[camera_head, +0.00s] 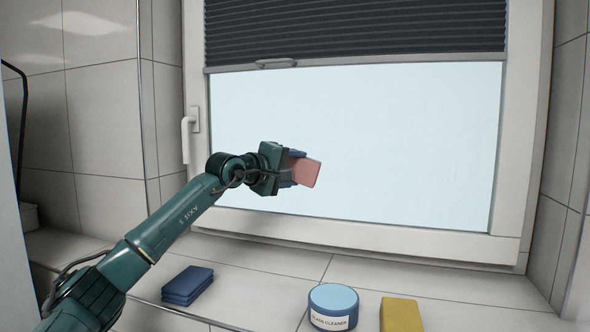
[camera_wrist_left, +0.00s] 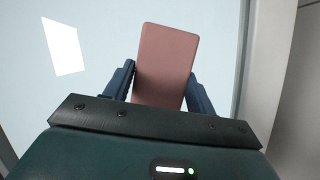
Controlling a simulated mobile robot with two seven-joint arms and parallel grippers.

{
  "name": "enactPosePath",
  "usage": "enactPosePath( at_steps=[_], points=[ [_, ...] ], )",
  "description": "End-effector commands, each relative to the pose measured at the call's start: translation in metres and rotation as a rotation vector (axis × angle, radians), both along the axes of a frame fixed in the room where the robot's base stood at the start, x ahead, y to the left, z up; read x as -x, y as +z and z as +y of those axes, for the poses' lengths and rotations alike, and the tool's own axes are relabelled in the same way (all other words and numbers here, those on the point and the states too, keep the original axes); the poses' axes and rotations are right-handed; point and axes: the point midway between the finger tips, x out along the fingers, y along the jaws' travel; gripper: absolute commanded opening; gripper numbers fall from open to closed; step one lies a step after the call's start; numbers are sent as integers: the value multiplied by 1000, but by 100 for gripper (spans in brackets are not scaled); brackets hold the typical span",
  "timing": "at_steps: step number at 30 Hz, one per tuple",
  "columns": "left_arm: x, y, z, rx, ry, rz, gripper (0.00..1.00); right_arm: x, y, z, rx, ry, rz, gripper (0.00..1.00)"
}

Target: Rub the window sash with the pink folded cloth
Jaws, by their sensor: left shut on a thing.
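The window sash (camera_head: 350,232) is a pale frame around a light blue pane (camera_head: 400,130), with a white handle (camera_head: 188,135) on its left side. My left gripper (camera_head: 296,168) is raised in front of the lower part of the pane. It is shut on the pink folded cloth (camera_head: 307,173). In the left wrist view the pink cloth (camera_wrist_left: 166,62) stands out between the two blue fingers, with the pane behind it. I cannot tell whether the cloth touches the glass. My right gripper is not in view.
On the tiled ledge below the window lie a folded blue cloth (camera_head: 188,285), a blue tub labelled glass cleaner (camera_head: 333,307) and a yellow block (camera_head: 400,315). A dark pleated blind (camera_head: 355,30) covers the window's top. Tiled walls stand on both sides.

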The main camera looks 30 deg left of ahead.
Motion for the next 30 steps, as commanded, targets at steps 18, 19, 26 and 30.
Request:
enactPosePath(
  at_steps=[18,19,26,30],
  points=[
    [50,-2,-12,-1,-1,-2,37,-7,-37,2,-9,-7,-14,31],
    [53,-2,-13,-1,-1,-3,37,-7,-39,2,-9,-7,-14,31],
    [59,1,-15,0,0,-1,37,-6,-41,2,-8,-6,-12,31],
    [59,1,-15,0,0,-1,37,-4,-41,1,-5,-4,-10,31]
  ],
)
